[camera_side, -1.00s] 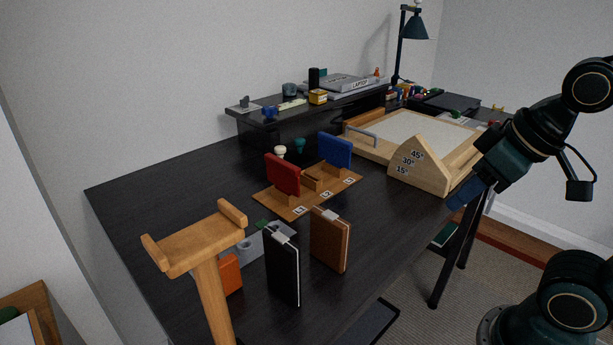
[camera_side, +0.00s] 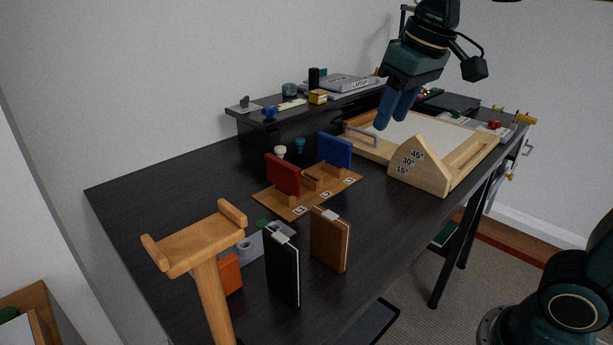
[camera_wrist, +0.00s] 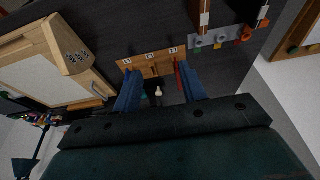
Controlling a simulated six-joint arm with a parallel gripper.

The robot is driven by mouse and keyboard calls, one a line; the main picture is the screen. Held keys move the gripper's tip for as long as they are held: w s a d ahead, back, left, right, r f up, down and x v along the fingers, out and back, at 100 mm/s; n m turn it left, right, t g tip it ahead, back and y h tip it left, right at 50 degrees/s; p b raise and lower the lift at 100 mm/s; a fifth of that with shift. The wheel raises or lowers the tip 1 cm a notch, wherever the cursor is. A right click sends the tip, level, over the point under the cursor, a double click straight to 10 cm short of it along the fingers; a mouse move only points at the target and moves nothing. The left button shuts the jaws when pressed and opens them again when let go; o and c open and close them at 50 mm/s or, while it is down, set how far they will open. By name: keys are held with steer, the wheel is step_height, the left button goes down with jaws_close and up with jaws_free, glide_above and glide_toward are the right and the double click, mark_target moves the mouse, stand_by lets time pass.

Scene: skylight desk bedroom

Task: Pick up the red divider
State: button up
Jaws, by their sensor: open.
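The red divider (camera_side: 283,175) stands upright in the left slot of a wooden rack (camera_side: 272,200) with numbered labels. In the wrist view the red divider (camera_wrist: 179,76) shows as a thin edge beside the right finger, which partly covers it. A blue divider (camera_side: 335,151) stands at the rack's right end; the middle slot looks empty. My gripper (camera_side: 392,122) is open and empty, high above the desk, to the right of the rack and over the wooden drawing board. In the wrist view my gripper (camera_wrist: 160,72) has its fingers apart, with the rack (camera_wrist: 152,62) beyond them.
The drawing board (camera_side: 400,130) with a wooden angle block (camera_side: 418,169) lies right of the rack. A black book (camera_side: 283,268), a brown book (camera_side: 329,240) and a wooden T-shaped stand (camera_side: 200,245) stand in front. White and teal knobs (camera_side: 280,151) (camera_side: 300,145) sit behind.

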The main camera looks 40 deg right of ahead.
steer(key=w+a+g, duration=0.2)
steer(key=w, duration=1.1)
steer(key=g, duration=0.2)
glide_above(282, 161)
steer(key=shift+f, duration=2.75)
steer(key=shift+f, duration=0.1)
steer(key=shift+f, duration=4.2)
steer(key=shift+w+f, duration=0.1)
steer(key=shift+f, duration=2.5)
steer(key=shift+f, duration=0.25)
